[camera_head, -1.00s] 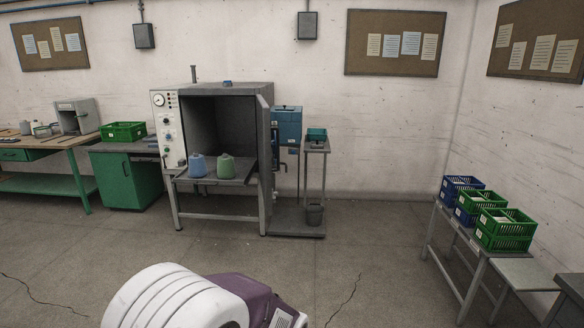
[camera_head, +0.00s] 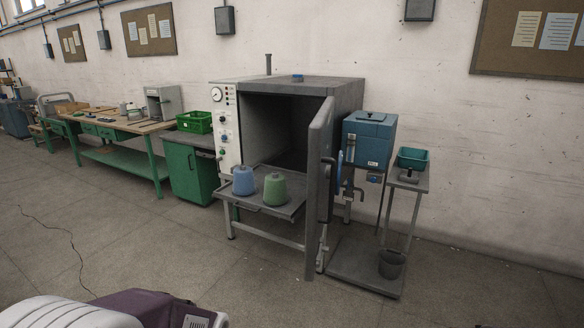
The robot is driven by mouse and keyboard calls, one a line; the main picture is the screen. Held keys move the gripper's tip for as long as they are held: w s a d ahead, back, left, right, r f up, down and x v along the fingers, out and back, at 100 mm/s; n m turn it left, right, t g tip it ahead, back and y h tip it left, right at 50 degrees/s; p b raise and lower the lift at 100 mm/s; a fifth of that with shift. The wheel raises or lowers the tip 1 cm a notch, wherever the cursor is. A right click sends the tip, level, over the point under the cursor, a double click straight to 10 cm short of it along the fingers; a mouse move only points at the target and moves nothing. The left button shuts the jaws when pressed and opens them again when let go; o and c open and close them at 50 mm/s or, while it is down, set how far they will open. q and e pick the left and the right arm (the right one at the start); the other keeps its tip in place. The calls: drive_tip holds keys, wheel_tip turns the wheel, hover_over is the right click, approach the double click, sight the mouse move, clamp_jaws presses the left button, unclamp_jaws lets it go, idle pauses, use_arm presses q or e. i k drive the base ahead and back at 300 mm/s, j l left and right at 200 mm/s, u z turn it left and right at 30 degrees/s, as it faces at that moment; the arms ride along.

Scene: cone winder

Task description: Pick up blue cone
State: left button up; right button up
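The blue cone (camera_head: 244,181) stands upright on the pulled-out grey tray (camera_head: 268,211) in front of the open machine chamber. A green cone (camera_head: 275,189) stands upright just to its right on the same tray. Neither of my grippers is in view. At the lower left a white and purple part shows, which appears to be mine; it is well short of the tray.
The machine's open door (camera_head: 318,190) stands out to the right of the tray. A green cabinet (camera_head: 190,170) with a green crate (camera_head: 195,121) is on the left. A bucket (camera_head: 392,264) sits on a stand's base at right.

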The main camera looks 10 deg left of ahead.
sight(243, 184)
drive_tip(key=i+j+u, duration=0.2)
drive_tip(key=i+u, duration=0.15)
drive_tip(key=i, duration=0.15)
drive_tip(key=i+u, duration=0.3)
drive_tip(key=i, duration=0.2)
drive_tip(key=i+u, duration=0.35)
drive_tip(key=i, duration=0.2)
drive_tip(key=i+z, duration=0.25)
drive_tip(key=i, duration=0.35)
drive_tip(key=i+j+z, duration=0.2)
drive_tip(key=i, duration=0.4)
drive_tip(key=i+l, duration=0.15)
drive_tip(key=i, duration=0.3)
